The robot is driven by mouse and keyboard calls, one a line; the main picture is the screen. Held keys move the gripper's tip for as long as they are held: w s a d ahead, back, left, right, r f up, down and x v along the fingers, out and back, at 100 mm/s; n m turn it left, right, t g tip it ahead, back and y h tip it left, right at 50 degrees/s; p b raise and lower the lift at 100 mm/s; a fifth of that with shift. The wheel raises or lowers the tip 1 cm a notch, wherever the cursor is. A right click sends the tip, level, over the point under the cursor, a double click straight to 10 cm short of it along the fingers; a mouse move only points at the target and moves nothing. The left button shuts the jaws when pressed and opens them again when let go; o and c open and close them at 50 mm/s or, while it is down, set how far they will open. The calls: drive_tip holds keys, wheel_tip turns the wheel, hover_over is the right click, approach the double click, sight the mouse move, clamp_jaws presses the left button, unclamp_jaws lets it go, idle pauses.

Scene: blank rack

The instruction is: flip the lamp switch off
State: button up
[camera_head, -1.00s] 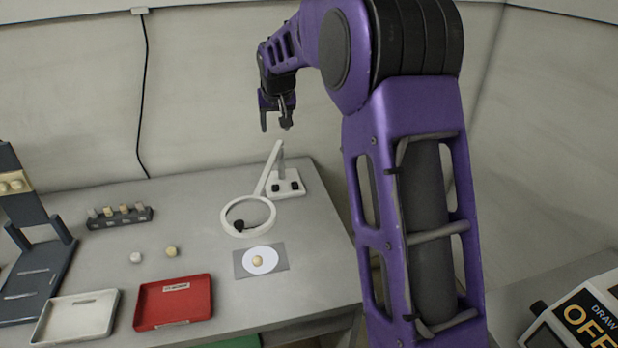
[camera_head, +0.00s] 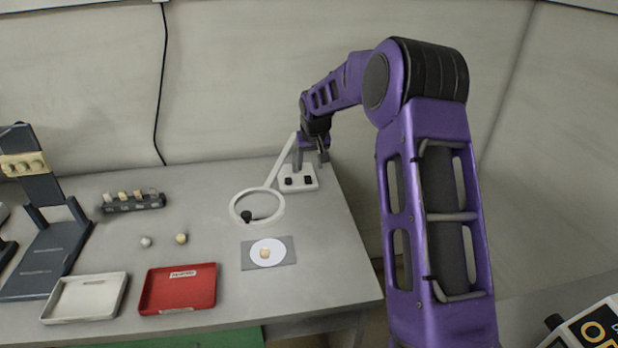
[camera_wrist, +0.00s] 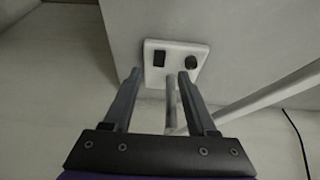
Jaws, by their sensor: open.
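The white lamp has a tilted arm (camera_head: 284,160) with a large ring head (camera_head: 237,209) and a flat base (camera_head: 298,187) at the table's back right. The base carries two black controls, also seen in the wrist view: a rectangular rocker switch (camera_wrist: 158,56) and a round knob (camera_wrist: 192,62). My gripper (camera_head: 312,157) is over the base, close to the lamp arm. In the wrist view my gripper (camera_wrist: 159,76) is open and empty, its fingertips over the base's near edge. A grey-white post (camera_wrist: 171,100) shows between the fingers. The rocker's tilt is too small to tell.
A grey card with a white disc (camera_head: 268,243) lies in front of the ring. A red tray (camera_head: 150,291), a white tray (camera_head: 58,298), a small dark rack (camera_head: 133,204) and a dark stand (camera_head: 30,180) are to the left. The wall is close behind.

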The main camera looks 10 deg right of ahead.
sight(308, 180)
drive_tip(key=x, duration=0.7)
drive_tip(key=shift+w+f, duration=0.1)
clamp_jaws()
